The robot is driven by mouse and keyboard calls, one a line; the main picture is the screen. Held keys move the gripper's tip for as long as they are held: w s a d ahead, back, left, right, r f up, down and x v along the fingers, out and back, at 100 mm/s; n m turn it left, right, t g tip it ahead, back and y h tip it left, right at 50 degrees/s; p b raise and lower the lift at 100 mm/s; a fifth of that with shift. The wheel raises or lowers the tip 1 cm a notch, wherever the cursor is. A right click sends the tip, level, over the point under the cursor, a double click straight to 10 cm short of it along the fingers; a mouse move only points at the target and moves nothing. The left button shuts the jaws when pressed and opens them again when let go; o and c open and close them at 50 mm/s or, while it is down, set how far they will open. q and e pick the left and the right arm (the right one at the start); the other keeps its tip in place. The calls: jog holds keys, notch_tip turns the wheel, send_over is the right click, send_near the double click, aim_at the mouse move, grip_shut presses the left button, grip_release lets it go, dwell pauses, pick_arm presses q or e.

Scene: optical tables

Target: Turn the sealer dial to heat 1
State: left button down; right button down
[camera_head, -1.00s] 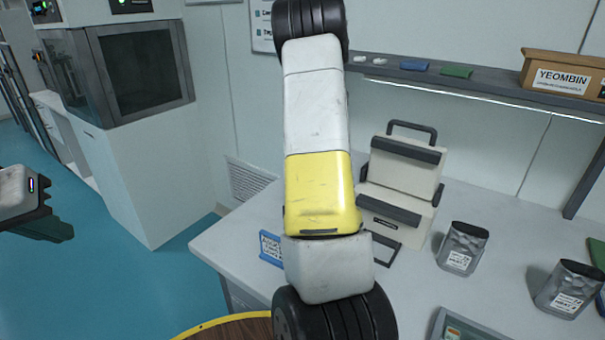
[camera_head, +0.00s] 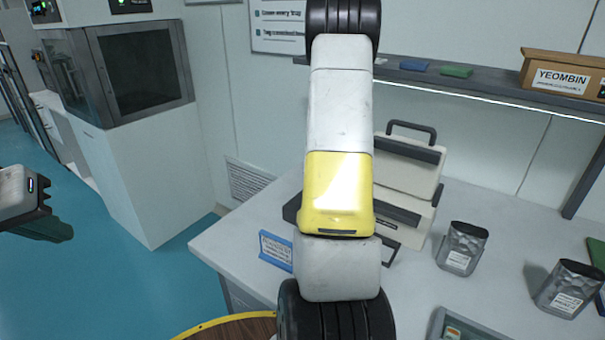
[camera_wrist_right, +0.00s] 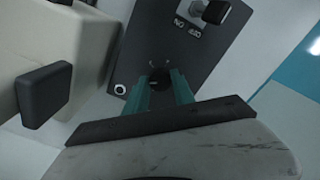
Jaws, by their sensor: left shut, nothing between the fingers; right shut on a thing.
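The sealer (camera_head: 419,166) is a beige machine with dark bars and a handle, on the white table in the head view; my right arm hides part of it. In the right wrist view its dark grey panel (camera_wrist_right: 205,62) carries a small black dial (camera_wrist_right: 159,77). My right gripper (camera_wrist_right: 159,88) has green fingertips on either side of the dial and is shut on it. The dial's pointer and heat marks are too small and dark to read. My left gripper (camera_head: 62,232) is shut and empty at the left edge, over the floor, away from the table.
A black knob (camera_wrist_right: 215,12) and a white round button (camera_wrist_right: 120,90) sit on the panel near my fingers. A dark block (camera_wrist_right: 44,95) stands out at left. Grey cups (camera_head: 463,248) and a blue sign (camera_head: 276,250) stand on the table. A shelf (camera_head: 480,82) runs behind.

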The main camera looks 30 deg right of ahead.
jog(key=n, duration=1.2)
jog(key=shift+d, duration=0.1)
jog(key=shift+n, duration=0.3)
dwell(0.3)
jog(key=c, duration=1.1)
grip_release()
jog(key=shift+o, duration=0.2)
jog(key=shift+r, duration=3.9)
